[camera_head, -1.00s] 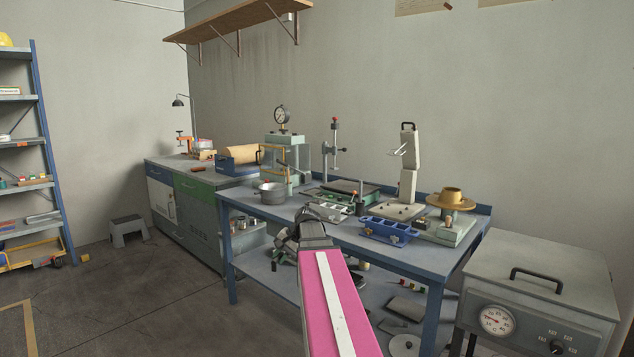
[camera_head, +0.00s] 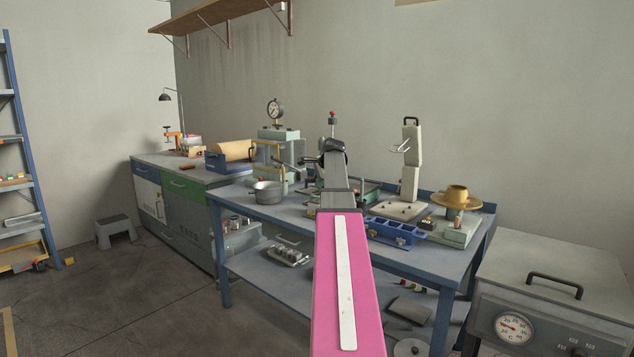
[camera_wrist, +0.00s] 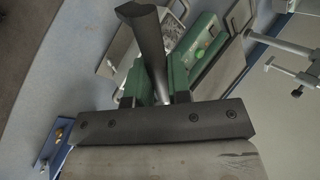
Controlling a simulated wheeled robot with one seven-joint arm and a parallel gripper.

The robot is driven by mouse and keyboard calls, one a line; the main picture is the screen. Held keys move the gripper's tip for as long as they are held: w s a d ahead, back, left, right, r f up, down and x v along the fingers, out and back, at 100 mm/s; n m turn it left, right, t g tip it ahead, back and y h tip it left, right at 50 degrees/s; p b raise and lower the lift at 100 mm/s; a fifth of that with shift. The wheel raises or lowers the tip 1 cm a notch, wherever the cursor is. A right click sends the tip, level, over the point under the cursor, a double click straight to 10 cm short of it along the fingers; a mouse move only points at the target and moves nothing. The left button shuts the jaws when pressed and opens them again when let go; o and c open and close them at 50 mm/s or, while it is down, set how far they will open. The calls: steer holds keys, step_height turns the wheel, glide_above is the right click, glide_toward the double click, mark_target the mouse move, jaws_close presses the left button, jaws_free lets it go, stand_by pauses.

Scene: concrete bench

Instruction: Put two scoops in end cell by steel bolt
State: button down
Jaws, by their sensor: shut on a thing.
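My gripper (camera_wrist: 155,98) is shut on a dark grey scoop (camera_wrist: 148,45), whose long part reaches up and away in the wrist view. In the head view the scoop (camera_head: 333,146) is a dark shape at the arm's end, above the bench and apart from the blue mould. Whether it holds any material cannot be told. The blue celled mould (camera_head: 390,236) sits on the bench right of my arm. Its corner (camera_wrist: 50,155) shows at lower left in the wrist view, with a brass-coloured fitting. I cannot make out a steel bolt.
A grey metal pot (camera_head: 268,193) stands on the bench left of my arm. A press with a dial (camera_head: 277,145) stands behind it. A pale upright device (camera_head: 410,170) and a stand with a brass-coloured hat-shaped top (camera_head: 455,200) stand at the right. A grey oven (camera_head: 540,285) is at far right.

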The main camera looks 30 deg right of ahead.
steer(key=d+y, duration=0.1)
steer(key=y, duration=0.1)
steer(key=d+m+y, duration=0.1)
steer(key=y, duration=0.1)
steer(key=shift+d+r+t, duration=0.15)
steer(key=shift+r+t, duration=0.15)
steer(key=shift+r, duration=0.1)
steer(key=d+y, duration=0.1)
steer(key=d+m+y, duration=0.1)
steer(key=shift+s+d+r+m+t+y, duration=0.2)
steer(key=shift+r+m+t+y, duration=0.1)
steer(key=shift+r+t+y, duration=0.1)
steer(key=shift+s+d+r+m+t+y, duration=0.1)
steer(key=shift+d+r+m+t+y, duration=0.15)
steer(key=shift+d+y, duration=0.3)
steer(key=shift+s+d+r+m+t+y, duration=0.15)
steer(key=shift+d+m+t+y, duration=0.2)
steer(key=shift+y, duration=0.3)
steer(key=shift+w, duration=0.1)
